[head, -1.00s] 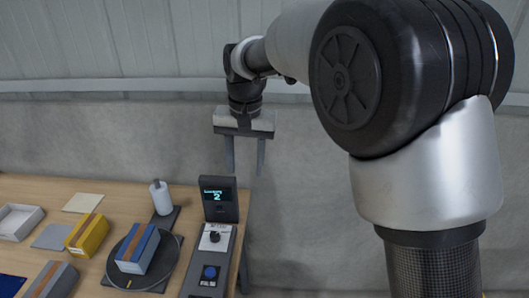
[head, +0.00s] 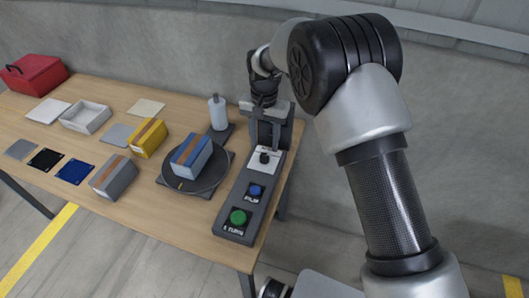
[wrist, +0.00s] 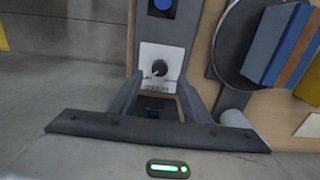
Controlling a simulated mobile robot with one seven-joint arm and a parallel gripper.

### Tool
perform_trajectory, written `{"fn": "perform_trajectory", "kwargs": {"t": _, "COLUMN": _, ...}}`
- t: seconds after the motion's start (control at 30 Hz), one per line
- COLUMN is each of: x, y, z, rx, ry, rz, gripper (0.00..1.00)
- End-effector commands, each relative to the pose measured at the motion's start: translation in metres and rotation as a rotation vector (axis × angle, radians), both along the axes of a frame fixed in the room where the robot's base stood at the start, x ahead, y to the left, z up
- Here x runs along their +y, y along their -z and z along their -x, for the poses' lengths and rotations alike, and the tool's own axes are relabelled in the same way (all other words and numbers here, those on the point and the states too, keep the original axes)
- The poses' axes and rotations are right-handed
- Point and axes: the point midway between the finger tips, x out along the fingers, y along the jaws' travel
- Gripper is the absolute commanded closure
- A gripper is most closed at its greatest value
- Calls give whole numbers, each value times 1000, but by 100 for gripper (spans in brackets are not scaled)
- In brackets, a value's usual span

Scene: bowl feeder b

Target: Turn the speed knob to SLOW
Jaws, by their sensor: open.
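The speed knob (head: 264,157) is a small black knob on a white plate on the dark control panel (head: 246,200). In the wrist view the knob (wrist: 159,68) shows whole, with its printed plate (wrist: 151,52) around it. The lettering is too small to read. My gripper (head: 264,146) is open above the upper end of the panel, its fingers pointing down. In the wrist view the fingers (wrist: 161,84) spread to either side of the plate's lower part, with the knob a little beyond them. I see no contact with the knob.
Below the knob sit a blue button (head: 256,190) and a green button (head: 238,217). The display housing (head: 287,128) stands behind my gripper. Boxes and trays lie further left.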

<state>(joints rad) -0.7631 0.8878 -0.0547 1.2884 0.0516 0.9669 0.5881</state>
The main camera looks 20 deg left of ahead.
Motion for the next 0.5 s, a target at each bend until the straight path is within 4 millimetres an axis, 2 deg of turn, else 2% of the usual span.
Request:
{"fn": "perform_trajectory", "kwargs": {"t": 0.03, "x": -1, "y": 12, "z": 1, "rx": 3, "ry": 0, "rz": 2, "gripper": 56}}
{"fn": "perform_trajectory", "kwargs": {"t": 0.2, "x": 0, "y": 40, "z": 0, "rx": 1, "ry": 0, "rz": 2, "gripper": 56}}
{"fn": "perform_trajectory", "kwargs": {"t": 0.33, "x": 0, "y": 53, "z": 0, "rx": 1, "ry": 0, "rz": 1, "gripper": 56}}
{"fn": "perform_trajectory", "kwargs": {"t": 0.5, "x": 0, "y": 59, "z": 0, "rx": -1, "ry": 0, "rz": 0, "gripper": 56}}
